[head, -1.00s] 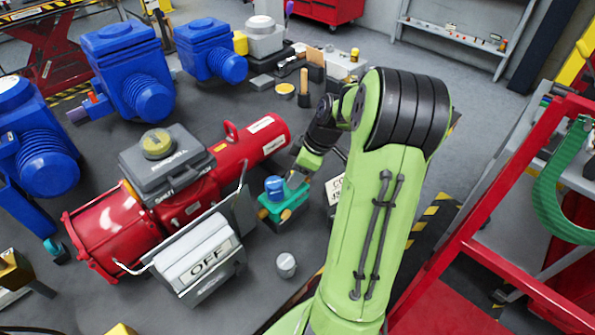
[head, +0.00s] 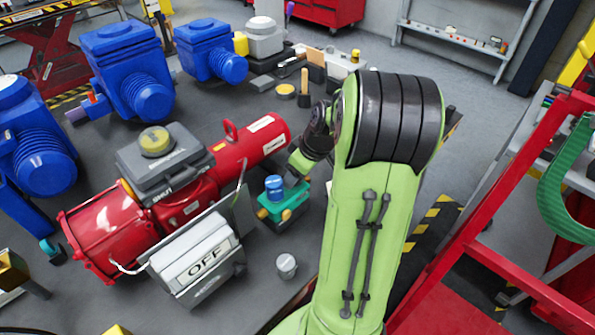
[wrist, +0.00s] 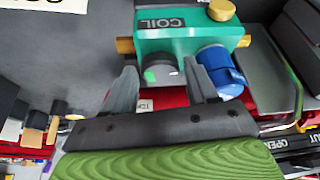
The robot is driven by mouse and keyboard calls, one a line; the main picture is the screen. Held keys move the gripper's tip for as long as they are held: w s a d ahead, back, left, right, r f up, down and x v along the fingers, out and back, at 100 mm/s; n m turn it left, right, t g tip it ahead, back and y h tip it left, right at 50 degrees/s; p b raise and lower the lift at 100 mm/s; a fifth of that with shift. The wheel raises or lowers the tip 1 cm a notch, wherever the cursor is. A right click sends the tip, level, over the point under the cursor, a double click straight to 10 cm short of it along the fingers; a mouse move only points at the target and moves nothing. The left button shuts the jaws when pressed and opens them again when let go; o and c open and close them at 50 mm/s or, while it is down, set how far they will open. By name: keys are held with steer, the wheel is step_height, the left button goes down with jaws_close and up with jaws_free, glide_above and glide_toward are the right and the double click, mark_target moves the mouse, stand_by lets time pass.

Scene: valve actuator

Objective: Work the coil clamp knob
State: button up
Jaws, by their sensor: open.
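The teal block marked COIL (wrist: 175,42) fills the top middle of the wrist view. A dark round knob with a green mark (wrist: 160,72) is on its near face, probably the coil clamp knob. A blue cylinder (wrist: 222,72) is just right of the knob. My gripper (wrist: 161,66) is open, with one grey finger either side of the knob; I cannot tell whether they touch it. In the head view, the teal block (head: 290,205) with its blue top (head: 274,187) stands right of the red actuator (head: 200,186). My fingers are hard to make out there.
A grey box marked OFF (head: 205,262) and an upright plate stand left of the teal block. A small grey knob-like part (head: 286,266) lies on the dark table nearby. Blue actuators (head: 128,70) stand farther back. A red frame (head: 490,200) is to the right.

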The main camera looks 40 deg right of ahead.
steer(key=p+v, duration=0.4)
steer(key=v, duration=1.1)
steer(key=shift+r, duration=0.4)
steer(key=a+r, duration=0.3)
steer(key=a, duration=1.4)
steer(key=s+a+f+m+t, duration=0.1)
steer(key=s+a+f+m, duration=0.1)
steer(key=s+a, duration=0.4)
steer(key=s, duration=0.3)
steer(key=shift+a+h, duration=0.35)
steer(key=shift+h, duration=0.05)
steer(key=shift+s+f, duration=0.1)
steer(key=shift+s, duration=0.05)
